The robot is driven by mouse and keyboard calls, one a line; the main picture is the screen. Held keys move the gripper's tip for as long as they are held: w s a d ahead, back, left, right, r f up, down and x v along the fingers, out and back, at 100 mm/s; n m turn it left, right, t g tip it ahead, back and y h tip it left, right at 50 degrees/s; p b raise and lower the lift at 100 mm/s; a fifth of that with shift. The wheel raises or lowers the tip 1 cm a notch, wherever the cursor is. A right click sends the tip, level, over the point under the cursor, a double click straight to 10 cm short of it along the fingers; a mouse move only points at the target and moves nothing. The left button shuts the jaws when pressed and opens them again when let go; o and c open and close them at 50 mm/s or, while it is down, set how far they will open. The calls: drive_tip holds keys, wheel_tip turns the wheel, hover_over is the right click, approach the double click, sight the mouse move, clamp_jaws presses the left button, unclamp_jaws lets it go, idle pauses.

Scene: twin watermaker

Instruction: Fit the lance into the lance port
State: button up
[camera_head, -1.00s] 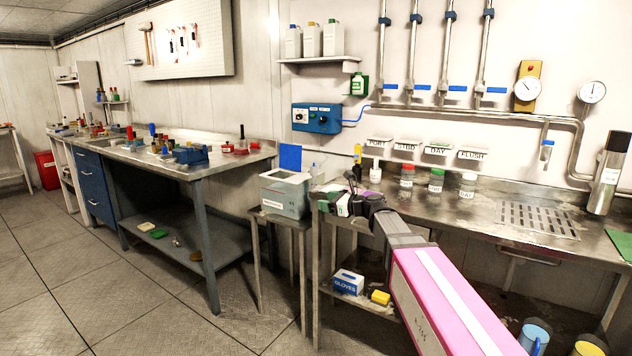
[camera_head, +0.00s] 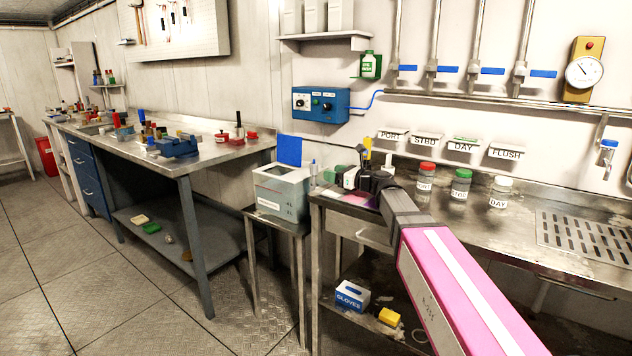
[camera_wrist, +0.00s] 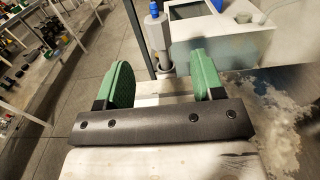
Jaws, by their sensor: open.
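My gripper (camera_head: 345,178) is at the left end of the steel bench, just right of a grey box (camera_head: 282,195) with an open top. In the wrist view, my green-padded fingers (camera_wrist: 163,82) are apart with nothing held between them. A slim grey cylinder with a blue top (camera_wrist: 157,34), perhaps the lance, stands upright just beyond the fingertips, beside the box (camera_wrist: 225,52). It also shows small in the head view (camera_head: 313,170). A round collar is at its foot. I cannot make out the lance port for certain.
Jars with red, green and white lids (camera_head: 460,184) stand on the bench right of my gripper. A blue control box (camera_head: 320,104) hangs on the wall behind. A blue-grey workbench (camera_head: 190,160) with many small items stands left. Floor (camera_head: 110,270) in front is clear.

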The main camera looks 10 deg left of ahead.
drive_tip(key=x, duration=0.4)
drive_tip(key=shift+w+a, duration=0.2)
drive_tip(key=x, duration=0.6)
drive_tip(key=shift+a, duration=0.15)
drive_tip(key=shift+s, duration=0.15)
clamp_jaws()
